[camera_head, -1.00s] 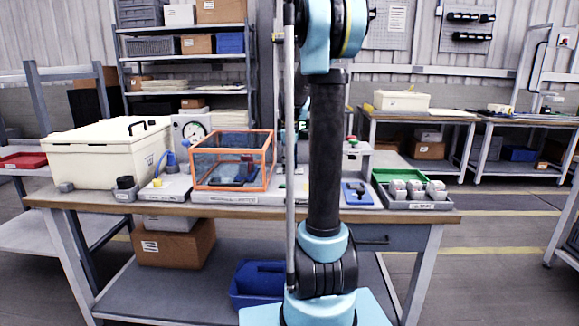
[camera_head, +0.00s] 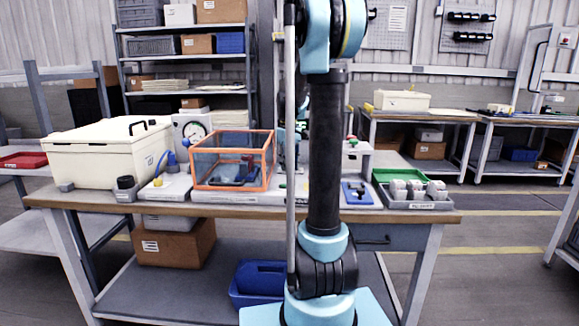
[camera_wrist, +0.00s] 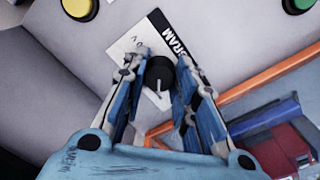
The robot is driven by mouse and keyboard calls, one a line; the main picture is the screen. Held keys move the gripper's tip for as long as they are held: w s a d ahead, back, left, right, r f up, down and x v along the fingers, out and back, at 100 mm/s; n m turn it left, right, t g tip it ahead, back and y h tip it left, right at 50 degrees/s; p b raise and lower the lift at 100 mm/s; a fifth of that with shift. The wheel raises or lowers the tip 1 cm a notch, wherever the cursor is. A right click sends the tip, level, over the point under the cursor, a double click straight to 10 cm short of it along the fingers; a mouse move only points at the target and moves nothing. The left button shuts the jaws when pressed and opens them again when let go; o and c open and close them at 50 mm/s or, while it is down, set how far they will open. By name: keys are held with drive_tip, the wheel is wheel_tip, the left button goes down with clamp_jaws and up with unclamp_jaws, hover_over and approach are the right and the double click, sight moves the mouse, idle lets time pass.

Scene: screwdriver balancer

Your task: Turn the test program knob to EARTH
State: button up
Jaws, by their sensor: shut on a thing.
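The test program knob (camera_wrist: 159,75) is a round black knob with a white pointer line, in the wrist view. It sits on a white label plate (camera_wrist: 127,43) on the grey panel; part of the word "PROGRAM" shows, and the other markings are too covered or small to read. My gripper (camera_wrist: 160,72) has its two blue-and-black fingers on either side of the knob, shut on it. The pointer line runs toward the bottom of the wrist view. In the head view my arm hides the knob and gripper.
In the wrist view, a yellow button (camera_wrist: 80,8) and a green button (camera_wrist: 297,4) sit on the panel. An orange-framed clear box (camera_head: 232,160) stands on the bench beside the panel; its orange edge lies close right of my fingers. A cream case (camera_head: 105,160) stands at left.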

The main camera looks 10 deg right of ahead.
drive_tip(key=m, duration=0.4)
drive_tip(key=shift+w+m, duration=0.15)
drive_tip(key=shift+m, duration=0.25)
drive_tip(key=m, duration=0.3)
drive_tip(key=shift+m, duration=0.3)
drive_tip(key=m, duration=0.4)
drive_tip(key=shift+g, duration=0.3)
drive_tip(key=shift+w+m, duration=0.1)
drive_tip(key=shift+m, duration=1.6)
drive_tip(key=o, duration=1.1)
drive_tip(key=shift+r, duration=0.1)
